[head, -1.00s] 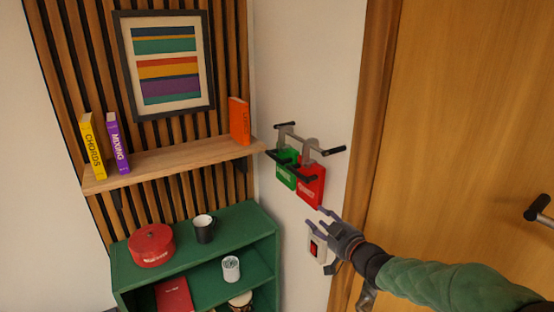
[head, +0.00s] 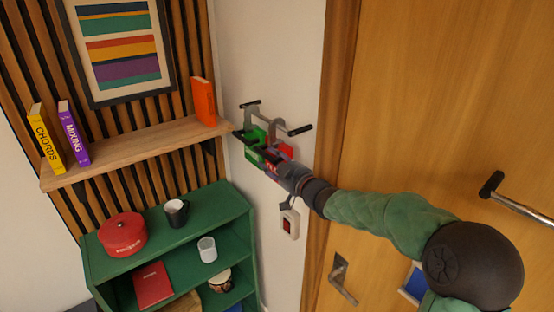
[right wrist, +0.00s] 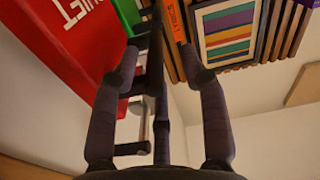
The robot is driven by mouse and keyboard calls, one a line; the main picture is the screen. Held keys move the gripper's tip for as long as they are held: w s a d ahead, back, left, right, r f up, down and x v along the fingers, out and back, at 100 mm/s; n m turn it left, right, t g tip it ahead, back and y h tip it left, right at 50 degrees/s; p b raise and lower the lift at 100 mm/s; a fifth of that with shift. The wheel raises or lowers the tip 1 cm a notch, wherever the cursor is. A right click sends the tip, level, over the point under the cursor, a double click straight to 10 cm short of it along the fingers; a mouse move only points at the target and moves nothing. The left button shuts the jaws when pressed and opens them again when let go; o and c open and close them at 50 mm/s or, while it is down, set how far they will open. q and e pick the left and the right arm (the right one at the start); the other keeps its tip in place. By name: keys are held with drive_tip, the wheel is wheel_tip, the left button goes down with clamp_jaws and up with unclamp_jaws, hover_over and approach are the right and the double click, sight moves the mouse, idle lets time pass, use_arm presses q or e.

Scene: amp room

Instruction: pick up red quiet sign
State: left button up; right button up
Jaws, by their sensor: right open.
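The red quiet sign (head: 285,147) hangs from a wall rack with black-ended pegs (head: 272,117), beside a green sign (head: 254,143). In the head view my right gripper (head: 272,160) is at the signs and covers much of their lower part. In the right wrist view the red sign (right wrist: 55,45) fills the upper left with part of its white lettering. My right gripper (right wrist: 160,52) is open there, with a dark bar between its fingers. The left finger overlaps the red sign's edge; I cannot tell if it touches. My left gripper is out of view.
A wooden shelf (head: 135,155) with books ends just left of the signs. A wooden door (head: 430,95) is at right.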

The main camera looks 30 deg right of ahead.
sight(258, 150)
drive_tip(key=w, duration=0.3)
drive_tip(key=shift+w+d+f+p, duration=0.15)
drive_tip(key=shift+w+p, duration=0.2)
drive_tip(key=shift+w, duration=0.05)
clamp_jaws()
